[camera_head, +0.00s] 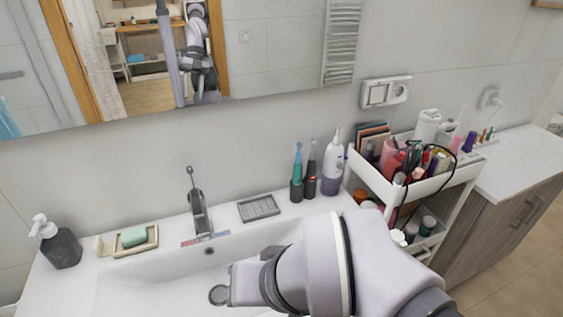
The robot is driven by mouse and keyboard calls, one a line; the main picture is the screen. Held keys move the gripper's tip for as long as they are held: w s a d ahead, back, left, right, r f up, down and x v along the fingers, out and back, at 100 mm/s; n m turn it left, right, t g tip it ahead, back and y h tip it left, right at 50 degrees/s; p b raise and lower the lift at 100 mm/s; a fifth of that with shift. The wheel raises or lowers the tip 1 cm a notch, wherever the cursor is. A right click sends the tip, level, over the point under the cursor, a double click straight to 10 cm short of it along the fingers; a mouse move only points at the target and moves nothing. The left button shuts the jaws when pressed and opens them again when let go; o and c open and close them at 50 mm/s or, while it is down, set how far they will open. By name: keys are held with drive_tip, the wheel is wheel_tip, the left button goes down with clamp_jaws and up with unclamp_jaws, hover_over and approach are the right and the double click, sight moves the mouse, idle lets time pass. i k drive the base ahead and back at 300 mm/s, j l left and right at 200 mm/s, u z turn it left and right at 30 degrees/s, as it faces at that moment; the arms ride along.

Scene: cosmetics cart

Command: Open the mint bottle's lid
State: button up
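I cannot pick out the mint bottle or its lid for certain. The white cosmetics cart (437,188) stands right of the sink counter. Its top tray is crowded with bottles, tubes and brushes that overlap one another. Small bottles and jars, one of them greenish (428,225), stand on the shelf below, partly hidden by the tray and cart frame. My arm reaches in from the lower right over the sink, left of the cart. My gripper's fingers do not show, so I cannot see whether they hold anything.
A white and purple pump bottle (333,165) and two electric toothbrushes stand by the cart. A faucet (199,205), soap dish (135,240) and dark dispenser (61,247) line the counter. A black cable hangs over the cart; a cabinet (510,195) stands at right.

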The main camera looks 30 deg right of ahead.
sight(399, 237)
drive_tip(key=k+z, duration=0.15)
drive_tip(key=z, duration=0.25)
drive_tip(key=k+l+z, duration=0.1)
drive_tip(key=z, duration=0.35)
drive_tip(key=k+l+z, duration=0.1)
drive_tip(key=z, duration=0.3)
drive_tip(key=k, duration=0.05)
